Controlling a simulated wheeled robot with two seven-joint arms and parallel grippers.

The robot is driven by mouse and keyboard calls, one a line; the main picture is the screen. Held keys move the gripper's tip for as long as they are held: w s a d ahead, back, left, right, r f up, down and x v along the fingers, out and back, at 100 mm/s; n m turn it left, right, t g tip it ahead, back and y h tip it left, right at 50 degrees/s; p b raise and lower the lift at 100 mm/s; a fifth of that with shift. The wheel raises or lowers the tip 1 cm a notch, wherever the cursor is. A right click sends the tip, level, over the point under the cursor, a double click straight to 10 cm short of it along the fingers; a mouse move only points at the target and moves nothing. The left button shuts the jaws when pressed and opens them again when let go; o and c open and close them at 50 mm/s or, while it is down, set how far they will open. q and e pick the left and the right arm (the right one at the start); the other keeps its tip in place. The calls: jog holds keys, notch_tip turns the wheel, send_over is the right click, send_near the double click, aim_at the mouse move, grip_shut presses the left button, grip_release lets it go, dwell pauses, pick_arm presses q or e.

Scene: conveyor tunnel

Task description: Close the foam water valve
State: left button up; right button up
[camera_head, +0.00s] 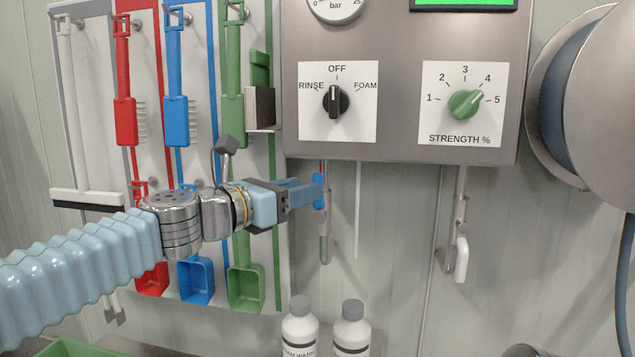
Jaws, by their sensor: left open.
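A small valve with a blue handle (319,191) sits on a thin metal pipe below the left part of the steel control box. The blue handle stands upright, roughly in line with the pipe. My left gripper (312,193) is open, with its blue fingers reaching right to the handle. The fingers overlap the handle's left side; I cannot tell if they touch it. A second pipe on the right has a white lever (462,259) hanging down. No label shows on either valve. My right gripper is not in view.
The control box (400,108) above has a black knob (336,101) pointing to OFF and a green strength knob (466,104). Brushes and scoops hang on the left board. Two white bottles (300,328) stand below. A hose reel (590,100) is at right.

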pick_arm(q)
jog(key=x, duration=0.5)
jog(key=shift+c, duration=0.2)
grip_shut()
